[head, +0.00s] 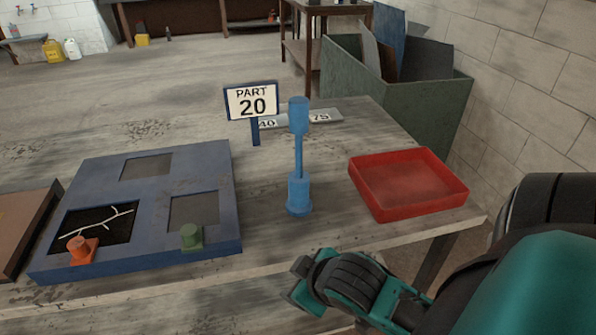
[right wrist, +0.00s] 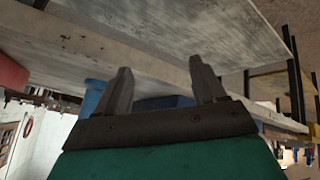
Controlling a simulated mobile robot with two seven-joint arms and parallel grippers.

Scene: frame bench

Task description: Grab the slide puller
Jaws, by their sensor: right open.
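The slide puller appears to be the blue upright tool (head: 298,190), with a thick base, a thin rod and a wider top, standing on the bench right of the blue frame board (head: 150,203). My right gripper (head: 297,281) is at the bench's front edge, in front of the tool and apart from it. In the right wrist view my right gripper (right wrist: 160,66) is open with nothing between its fingers. A blue shape (right wrist: 93,97), probably the tool, shows partly hidden behind the left finger. My left gripper is not in view.
A red tray (head: 410,184) stands right of the tool. A "PART 20" sign (head: 252,102) and a grey plate with numbers (head: 325,116) are behind it. A green bin (head: 440,105) stands beyond the bench.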

